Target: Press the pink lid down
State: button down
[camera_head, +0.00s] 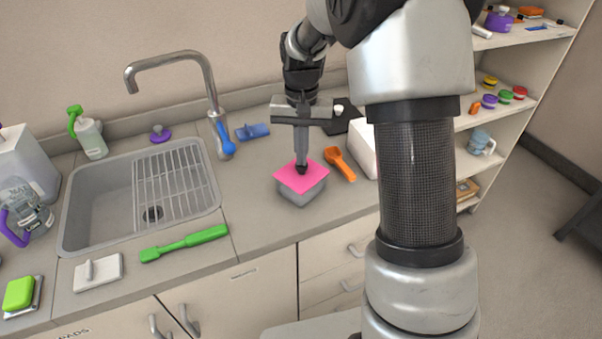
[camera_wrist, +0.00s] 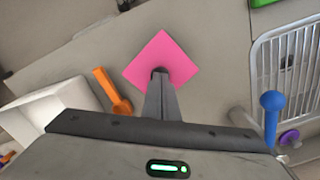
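The pink lid (camera_head: 288,180) is a flat square on top of a grey box (camera_head: 297,196) on the counter, right of the sink. My gripper (camera_head: 302,169) points down from above, its fingers together and its tips at the lid's middle. In the wrist view, the closed fingertips (camera_wrist: 160,72) overlap the centre of the pink lid (camera_wrist: 176,55). The tips look to be touching the lid, though a tiny gap cannot be ruled out. Nothing shows between the fingers. The lid hides the box in the wrist view.
An orange scoop (camera_head: 340,163) lies close right of the box, with a white container (camera_head: 362,150) beyond it. The sink (camera_head: 90,205) with a drying rack is to the left. A green brush (camera_head: 185,244) lies in front of the sink. The counter left of the box is clear.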

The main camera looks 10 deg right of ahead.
jog(key=shift+s+f, duration=0.1)
dwell(0.3)
notch_tip(320, 180, up, 7)
jog(key=p, duration=0.5)
notch_tip(320, 180, up, 18)
jog(key=p, duration=0.1)
jog(key=shift+f, duration=0.2)
dwell(0.4)
dwell(0.4)
